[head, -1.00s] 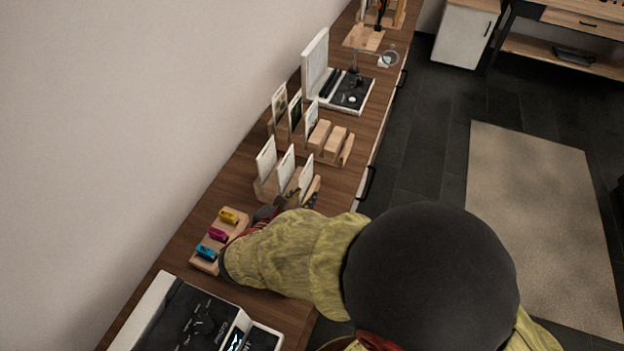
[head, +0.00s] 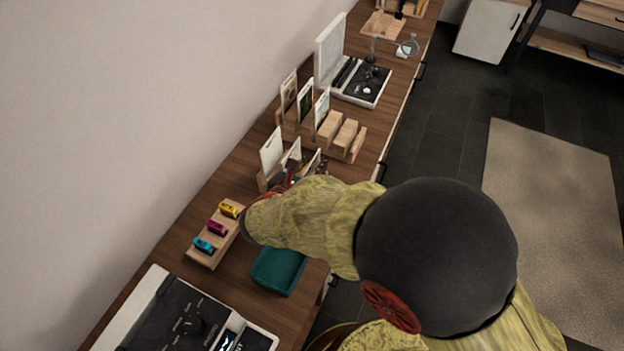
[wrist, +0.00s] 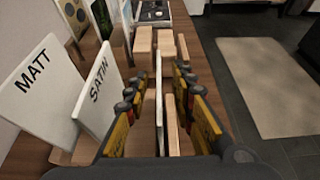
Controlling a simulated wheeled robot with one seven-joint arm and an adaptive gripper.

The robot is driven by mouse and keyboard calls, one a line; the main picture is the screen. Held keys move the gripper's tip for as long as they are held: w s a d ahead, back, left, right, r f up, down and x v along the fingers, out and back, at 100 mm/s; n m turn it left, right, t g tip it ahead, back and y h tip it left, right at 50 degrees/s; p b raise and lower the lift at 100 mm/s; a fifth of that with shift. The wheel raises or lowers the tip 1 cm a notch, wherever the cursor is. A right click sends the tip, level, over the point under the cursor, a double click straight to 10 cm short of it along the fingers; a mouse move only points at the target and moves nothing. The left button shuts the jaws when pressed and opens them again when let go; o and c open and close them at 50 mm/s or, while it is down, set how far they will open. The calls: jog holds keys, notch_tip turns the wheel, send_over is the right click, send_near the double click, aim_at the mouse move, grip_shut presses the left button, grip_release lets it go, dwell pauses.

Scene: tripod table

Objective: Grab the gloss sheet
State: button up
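In the wrist view, a white sheet marked MATT (wrist: 38,80) and one marked SATIN (wrist: 97,95) lean in a wooden rack. A third white sheet (wrist: 159,95), seen edge-on, stands to their right; its label is not visible. My gripper (wrist: 160,88) is open, with its fingers on either side of this third sheet and apart from it. In the head view, my arm partly hides the rack; the MATT sheet shows there too (head: 271,149).
A second rack (head: 340,134) with pictures and wooden blocks stands just beyond. Nearer are a holder (head: 207,262) with yellow, magenta and cyan cartridges, a teal tray (head: 279,270) and a black-and-white machine (head: 184,318). The wall bounds the left side.

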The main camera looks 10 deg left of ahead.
aim_at(318, 159)
jog(key=shift+b+x, duration=0.45)
jog(key=shift+x, duration=1.1)
jog(key=shift+r, duration=0.1)
jog(key=shift+c, duration=1.3)
jog(key=c, duration=0.4)
